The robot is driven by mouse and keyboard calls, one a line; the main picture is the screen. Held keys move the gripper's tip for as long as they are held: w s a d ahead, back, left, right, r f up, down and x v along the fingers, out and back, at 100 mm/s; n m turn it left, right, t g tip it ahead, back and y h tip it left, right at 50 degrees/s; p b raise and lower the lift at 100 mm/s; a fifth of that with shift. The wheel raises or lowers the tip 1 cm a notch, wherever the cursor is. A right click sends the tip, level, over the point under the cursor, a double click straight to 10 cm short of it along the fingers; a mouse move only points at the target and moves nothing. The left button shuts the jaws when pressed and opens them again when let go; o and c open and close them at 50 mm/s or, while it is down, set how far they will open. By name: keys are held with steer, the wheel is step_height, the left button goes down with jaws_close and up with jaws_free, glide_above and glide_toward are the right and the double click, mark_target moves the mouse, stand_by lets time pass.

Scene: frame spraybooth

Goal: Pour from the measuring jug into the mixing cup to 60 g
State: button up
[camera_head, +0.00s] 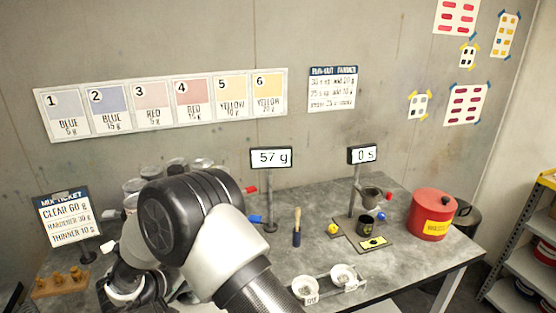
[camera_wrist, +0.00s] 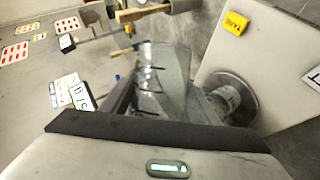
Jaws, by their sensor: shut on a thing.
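My gripper (camera_wrist: 160,98) is shut on the measuring jug (camera_wrist: 162,72), a clear grey vessel with dark graduation marks, which looks tilted in the wrist view. A pale cup, likely the mixing cup (camera_wrist: 228,98), stands on a round metal plate just right of the jug. Whether liquid is flowing between them is not clear. In the head view my arm hides my gripper, the jug and the cup. The scale display (camera_head: 271,158) reads 57 g.
The mix ticket (camera_head: 66,219) at the left lists clear 60 g. A timer display (camera_head: 362,154) reads 0 s. A brush (camera_head: 297,227), two white dishes (camera_head: 343,275), a dark cup (camera_head: 367,226) and a red waste can (camera_head: 431,214) stand to the right.

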steer(key=shift+f+m+t+y, duration=0.25)
steer(key=shift+m+t+y, duration=0.15)
steer(key=shift+m+y, duration=0.2)
steer(key=shift+s+d+m+t+y+b, duration=0.15)
steer(key=shift+m+t+y+b, duration=0.15)
steer(key=shift+m+y+b, duration=0.3)
steer(key=shift+d+r+m+t+y+b, duration=0.2)
steer(key=shift+m+t+y+b, duration=0.15)
steer(key=shift+b, duration=0.2)
steer(key=shift+f, duration=0.15)
steer(key=shift+s+f+b, duration=0.1)
steer(key=shift+f+b, duration=0.05)
steer(key=shift+b, duration=0.35)
steer(key=b, duration=0.1)
steer(key=f+m+t+y+b, duration=0.1)
steer(key=b, duration=0.1)
steer(key=shift+s+d+m+b, duration=0.1)
steer(key=shift+d+m+b, duration=0.05)
steer(key=shift+m+b, duration=0.15)
